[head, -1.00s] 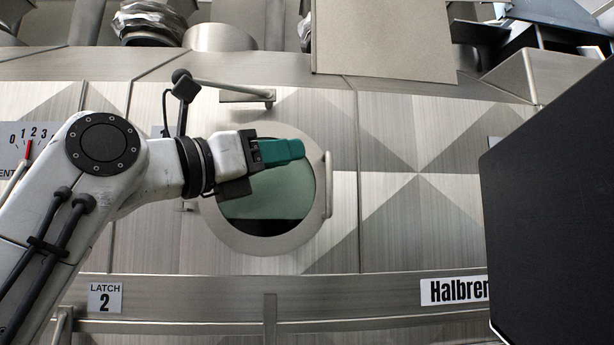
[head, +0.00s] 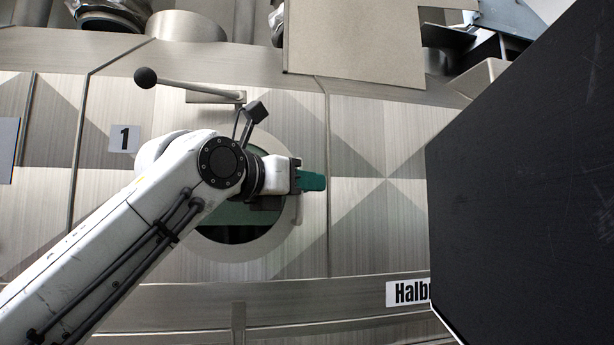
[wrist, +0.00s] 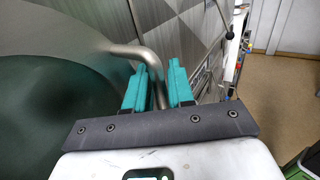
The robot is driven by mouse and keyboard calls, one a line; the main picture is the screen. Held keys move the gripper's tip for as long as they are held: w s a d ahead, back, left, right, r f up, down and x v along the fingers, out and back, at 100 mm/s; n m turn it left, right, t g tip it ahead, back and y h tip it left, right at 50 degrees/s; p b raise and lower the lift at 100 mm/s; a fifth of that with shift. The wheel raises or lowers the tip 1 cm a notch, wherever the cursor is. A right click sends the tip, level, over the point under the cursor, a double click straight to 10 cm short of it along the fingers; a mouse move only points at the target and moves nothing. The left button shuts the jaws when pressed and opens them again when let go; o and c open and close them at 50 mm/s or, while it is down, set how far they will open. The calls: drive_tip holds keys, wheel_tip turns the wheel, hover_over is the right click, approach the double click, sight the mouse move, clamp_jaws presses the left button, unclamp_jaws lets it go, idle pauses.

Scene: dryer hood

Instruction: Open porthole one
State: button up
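Porthole one is a round window with a metal ring (head: 235,248) and dark green glass, shut in the panel beside the label "1" (head: 124,139). My arm covers its middle. In the wrist view, the bent metal handle (wrist: 128,50) curves down between the two fingers (wrist: 160,85). The fingers stand apart around it, with a gap visible at the right finger. A latch lever (head: 190,87) with a black ball knob lies above the porthole, ball end to the left.
A large black panel (head: 530,200) fills the right side, close to the camera. A beige panel (head: 355,45) hangs at the top. The steel front right of the porthole is clear. In the wrist view, open floor (wrist: 275,105) and a green object (wrist: 305,165) show at right.

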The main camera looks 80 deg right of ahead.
drive_tip(key=shift+s+d, duration=0.2)
drive_tip(key=shift+d, duration=0.05)
drive_tip(key=shift+c, duration=0.3)
clamp_jaws()
